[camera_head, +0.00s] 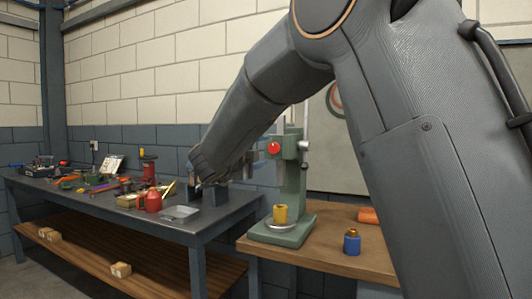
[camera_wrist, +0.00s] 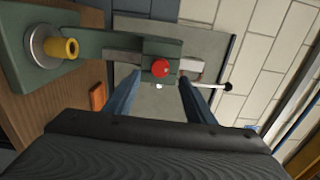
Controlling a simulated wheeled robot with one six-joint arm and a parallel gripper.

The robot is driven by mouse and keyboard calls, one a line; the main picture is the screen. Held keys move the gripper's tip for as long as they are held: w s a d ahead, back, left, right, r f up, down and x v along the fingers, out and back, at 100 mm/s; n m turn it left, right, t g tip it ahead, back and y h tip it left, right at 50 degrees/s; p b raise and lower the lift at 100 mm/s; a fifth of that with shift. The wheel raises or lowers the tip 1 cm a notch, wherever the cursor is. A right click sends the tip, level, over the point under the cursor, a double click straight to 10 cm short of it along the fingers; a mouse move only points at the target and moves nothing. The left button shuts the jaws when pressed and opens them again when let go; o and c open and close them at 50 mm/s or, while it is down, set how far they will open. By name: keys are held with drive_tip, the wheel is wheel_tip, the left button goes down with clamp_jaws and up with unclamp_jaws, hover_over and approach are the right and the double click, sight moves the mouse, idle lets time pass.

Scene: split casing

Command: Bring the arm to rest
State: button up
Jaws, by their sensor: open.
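My arm crosses the head view from the upper right down to the left, its far end over the dark workbench. My gripper (camera_wrist: 159,82) is open in the wrist view, with two blue fingers spread apart and nothing visible between them except the press behind. The green press (camera_head: 294,185) stands beyond, with a red knob (camera_head: 274,148) that also shows in the wrist view (camera_wrist: 160,68). A yellow hollow cylinder (camera_head: 282,213) sits on the round plate of the press base. The gripper's fingers are hard to make out in the head view.
On the wooden table (camera_head: 330,250) are a blue cylinder with a brass top (camera_head: 352,243) and an orange piece (camera_head: 368,215). The dark workbench (camera_head: 120,212) at left carries a red can (camera_head: 153,201) and several tools. Boxes (camera_head: 121,269) lie on its lower shelf.

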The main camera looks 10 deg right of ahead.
drive_tip(key=shift+s+a, duration=0.1)
drive_tip(key=shift+s, duration=0.05)
drive_tip(key=s+a+f+n+g+y+p, duration=0.1)
drive_tip(key=s+f+n+g+y+p, duration=0.1)
drive_tip(key=s+f+n+y, duration=0.6)
drive_tip(key=s+a+f+n+g+y+p, duration=0.1)
drive_tip(key=s+a+f+n+g+y, duration=0.3)
drive_tip(key=f+n, duration=0.75)
drive_tip(key=s+d+f+n+g, duration=0.2)
drive_tip(key=s+d+f+g, duration=0.1)
drive_tip(key=s, duration=0.7)
drive_tip(key=s+d+f+n+g+h+p, duration=0.1)
drive_tip(key=s+f, duration=0.4)
drive_tip(key=s, duration=0.5)
drive_tip(key=s+d+f+n+g+p, duration=0.1)
drive_tip(key=s+d+f+g, duration=0.3)
drive_tip(key=s, duration=0.6)
drive_tip(key=shift+d+f+n+g, duration=0.3)
drive_tip(key=shift+d+f+n, duration=0.05)
drive_tip(key=shift+d+n, duration=0.55)
